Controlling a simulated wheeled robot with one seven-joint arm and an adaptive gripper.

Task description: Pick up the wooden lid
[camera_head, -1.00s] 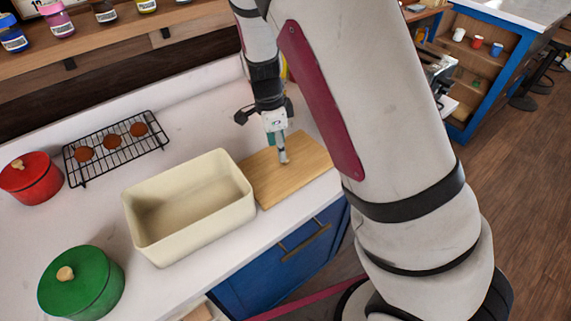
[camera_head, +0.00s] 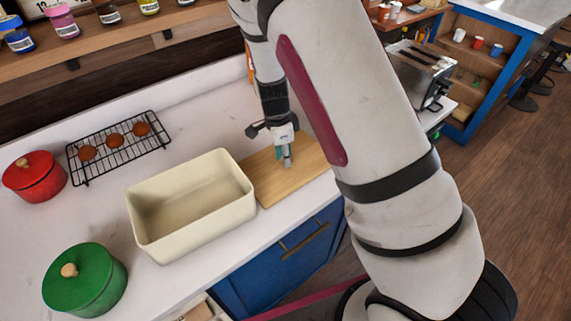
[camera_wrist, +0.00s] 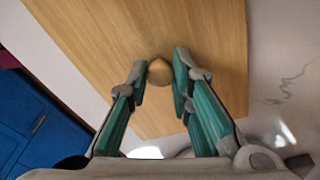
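The wooden lid (camera_head: 302,176) is a flat, light-brown rectangular board lying on the counter, right of the cream bin (camera_head: 160,238). In the wrist view the lid (camera_wrist: 130,35) fills much of the picture, with a small round wooden knob (camera_wrist: 159,73) on it. My gripper (camera_head: 287,161) is over the lid, pointing down. In the wrist view my gripper (camera_wrist: 160,70) has its green-sided fingers on either side of the knob, with narrow gaps. It looks open, and the knob appears between the fingertips. In the head view the knob is hidden by the gripper.
A black cooling rack (camera_head: 119,145) with brown rounds, a red pot (camera_head: 36,178) and a green lidded pot (camera_head: 86,283) stand to the left on the counter. A toaster (camera_head: 421,72) is at the back right. The bin is empty and close beside the lid.

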